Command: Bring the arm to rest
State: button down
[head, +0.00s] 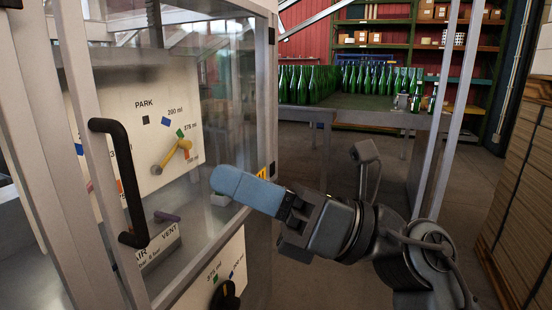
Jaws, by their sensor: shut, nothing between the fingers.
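My gripper (226,182) is at the middle of the head view, with its blue fingers shut and nothing seen between them. It points left, with the fingertips in front of the edge of a glass-sided machine cabinet (271,90). I cannot tell whether the fingertips touch the cabinet. My arm (345,228) stretches from the lower right towards the cabinet.
The cabinet's clear door has a black handle (127,185). Behind it a panel carries a yellow dial pointer (172,156); a black knob (226,297) sits lower. Green bottles (310,85) stand on a table behind. Stacked cardboard (525,200) is at right. Open floor lies between.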

jog(key=s+d+f+n+t+h+p, duration=0.1)
jog(key=s+d+f+n+t+h, duration=0.3)
jog(key=s+d+f+n+h, duration=0.3)
jog(key=s+d+f+n+t+h+p, duration=0.2)
jog(key=s+d+f+n+t+h, duration=0.2)
jog(key=s+d+f+n+h, duration=0.4)
jog(key=s+d+f+n+t+h+p, duration=0.1)
jog(key=s+d+f+n+t+h, duration=0.3)
jog(key=s+d+f+n+h, duration=0.3)
jog(key=s+d+n, duration=0.1)
jog(key=s+d, duration=0.3)
jog(key=s, duration=0.6)
jog(key=shift+s+f+n+t, duration=0.15)
jog(key=shift+s+n+t, duration=0.15)
jog(key=shift+t, duration=0.1)
